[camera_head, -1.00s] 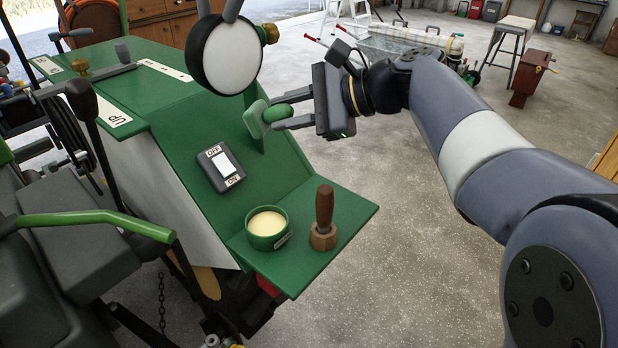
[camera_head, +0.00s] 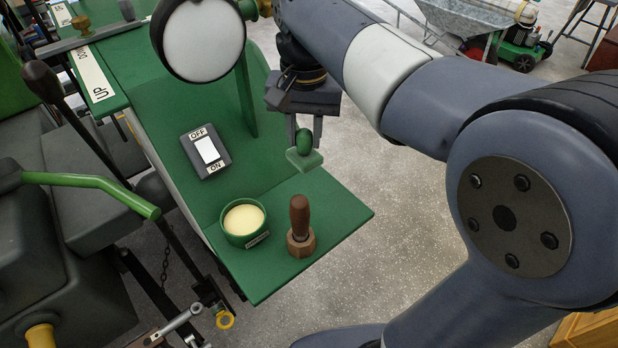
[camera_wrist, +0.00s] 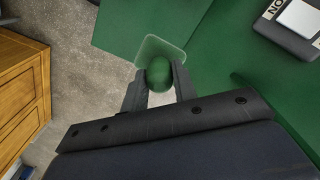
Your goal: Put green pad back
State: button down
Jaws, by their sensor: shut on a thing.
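The green pad (camera_head: 303,158) has a rounded green knob on top and a flat, paler green base. My gripper (camera_head: 304,138) points down and is shut on the knob, with the base hanging below the fingers. In the head view the pad appears over the back right part of the green shelf; its exact height is hard to tell. The wrist view also shows the pad (camera_wrist: 158,60) between the fingertips, its base partly over the green panel's edge. On the shelf stand a round green tin (camera_head: 243,222) with cream-coloured contents and a wooden-handled stamp (camera_head: 300,228).
A black on/off switch (camera_head: 206,151) sits on the sloping green panel. A round white-faced lamp (camera_head: 203,47) stands above it, left of my gripper. A green lever (camera_head: 90,189) is at the left. The shelf's front right part (camera_head: 340,212) is bare.

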jog(key=shift+w+d, duration=0.1)
jog(key=shift+f, duration=4.75)
jog(key=shift+f, duration=0.1)
jog(key=c, duration=1.1)
grip_release()
jog(key=shift+f+b, duration=0.2)
jog(key=shift+b, duration=0.1)
jog(key=r, duration=1.1)
jog(key=shift+s+d, duration=0.35)
